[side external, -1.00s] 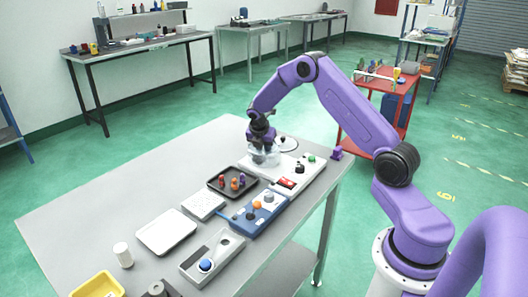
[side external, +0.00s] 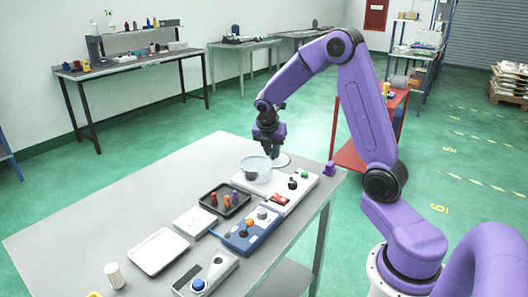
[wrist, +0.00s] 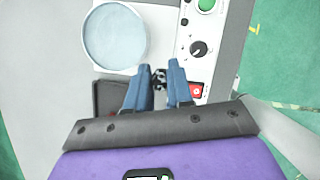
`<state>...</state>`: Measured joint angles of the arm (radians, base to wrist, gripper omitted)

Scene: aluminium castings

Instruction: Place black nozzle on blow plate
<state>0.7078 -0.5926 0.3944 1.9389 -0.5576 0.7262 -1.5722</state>
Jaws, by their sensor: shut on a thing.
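My gripper (side external: 268,152) is raised above the round clear dish (side external: 256,170) on the white control unit. In the wrist view my gripper (wrist: 163,80) points down with its blue fingers close around a small dark piece (wrist: 160,76), likely the black nozzle. Fingers hide most of it, with bright specks showing near it. The dish (wrist: 115,38) lies ahead to the left of the fingers and looks pale blue inside. A black tray (side external: 225,202) holds red, orange and purple pieces standing upright. I cannot tell which flat surface is the blow plate; a white rectangular plate (side external: 157,251) lies near the front.
The white unit (side external: 313,181) has a green button, black knob and red display. A blue box (side external: 250,232) with knobs, a white keypad block (side external: 195,221), a grey box with a blue button (side external: 205,273) and a white cylinder (side external: 114,275) stand nearby. The table's left side is clear.

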